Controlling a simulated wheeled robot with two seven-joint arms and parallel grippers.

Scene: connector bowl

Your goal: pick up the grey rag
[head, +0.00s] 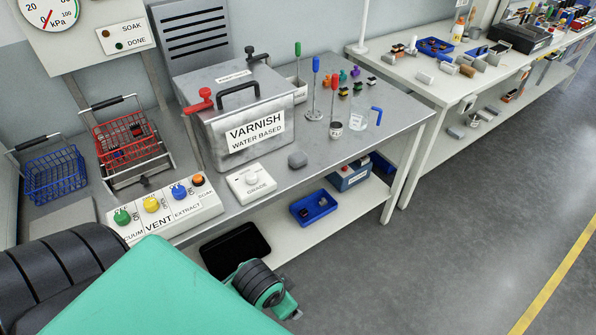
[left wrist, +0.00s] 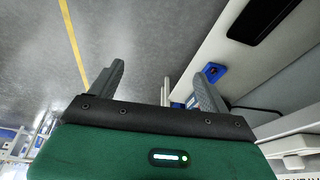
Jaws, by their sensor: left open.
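A small rounded grey lump (head: 297,159), which looks like the grey rag, lies on the metal bench top near its front edge. It is right of the white GRADE box and in front of the VARNISH tank. My left gripper (left wrist: 158,76) shows in the left wrist view with its two grey fingers apart and nothing between them. In the head view my left arm reaches in low, in front of the bench, apart from the grey lump; its fingers cannot be made out there. The lump is not seen in the left wrist view. My right gripper is in neither view.
The VARNISH tank (head: 240,115) stands behind the GRADE box (head: 250,182). A valve panel (head: 165,208) lies left. The lower shelf holds a black tray (head: 235,250) and a blue bin (head: 314,207). Open floor lies right.

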